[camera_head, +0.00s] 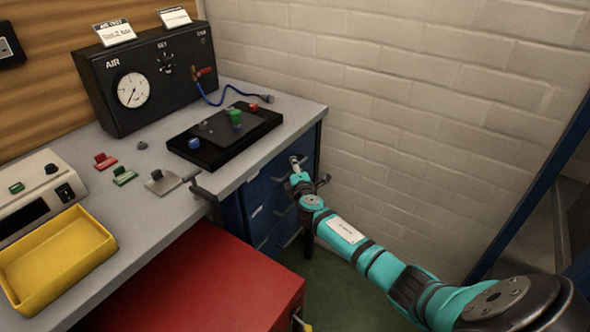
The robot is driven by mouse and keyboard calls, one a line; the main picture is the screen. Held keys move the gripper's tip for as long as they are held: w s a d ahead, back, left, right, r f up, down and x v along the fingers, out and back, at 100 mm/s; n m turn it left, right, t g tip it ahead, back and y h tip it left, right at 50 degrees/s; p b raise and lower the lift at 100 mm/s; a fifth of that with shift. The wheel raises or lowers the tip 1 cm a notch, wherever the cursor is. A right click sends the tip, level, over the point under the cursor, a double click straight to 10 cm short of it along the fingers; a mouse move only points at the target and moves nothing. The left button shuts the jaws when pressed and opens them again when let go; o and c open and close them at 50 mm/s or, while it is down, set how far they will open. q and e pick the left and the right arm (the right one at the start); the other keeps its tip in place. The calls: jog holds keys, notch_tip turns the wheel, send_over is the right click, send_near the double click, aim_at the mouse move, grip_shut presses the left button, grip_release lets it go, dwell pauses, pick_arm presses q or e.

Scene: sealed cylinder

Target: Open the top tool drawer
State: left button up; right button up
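A blue drawer cabinet (232,214) stands under the right end of the workbench. Its top drawer (266,181) is the uppermost blue front, just below the bench top, and looks closed. Lower drawer fronts with pale handles show beneath it. My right arm, teal and black, reaches in from the lower right. My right gripper (297,168) is at the right part of the top drawer front, close below the bench edge. My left gripper is not in view.
The grey workbench (150,212) carries a black air test box (150,75), a black fixture plate (205,148), small coloured parts and a yellow tray (55,258). A red cabinet (215,285) stands in front. A brick wall (400,90) closes the right side.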

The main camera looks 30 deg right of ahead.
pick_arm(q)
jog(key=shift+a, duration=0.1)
pick_arm(e)
grip_shut()
dwell(0.3)
jog(key=shift+s, duration=0.1)
